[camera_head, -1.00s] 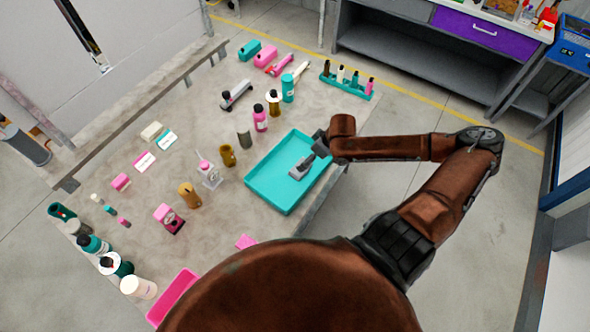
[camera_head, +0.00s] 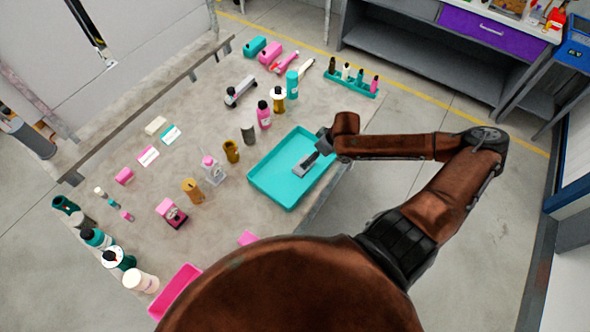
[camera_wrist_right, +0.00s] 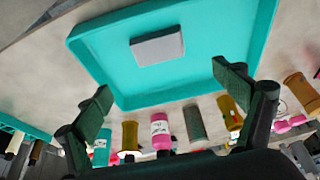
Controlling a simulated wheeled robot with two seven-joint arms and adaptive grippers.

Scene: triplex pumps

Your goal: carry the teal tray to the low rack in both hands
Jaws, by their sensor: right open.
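The teal tray (camera_head: 270,190) lies on the table near its right edge; it also shows in the right wrist view (camera_wrist_right: 215,25). A flat grey block (camera_wrist_right: 157,47) lies inside the tray in that view. My right gripper (camera_wrist_right: 165,85) is open, its two fingers spread at the tray's rim with no visible grip on it. In the head view the right gripper (camera_head: 312,158) is over the tray's right part, and its fingers are hard to tell from the block. My left gripper is not in view. I cannot identify the low rack for certain.
Several bottles and jars stand left of and behind the tray, including a pink bottle (camera_head: 264,118) and a brown jar (camera_head: 231,151). A teal bottle holder (camera_head: 350,86) is at the far table edge. A grey bench (camera_head: 425,60) with a purple drawer stands beyond open floor.

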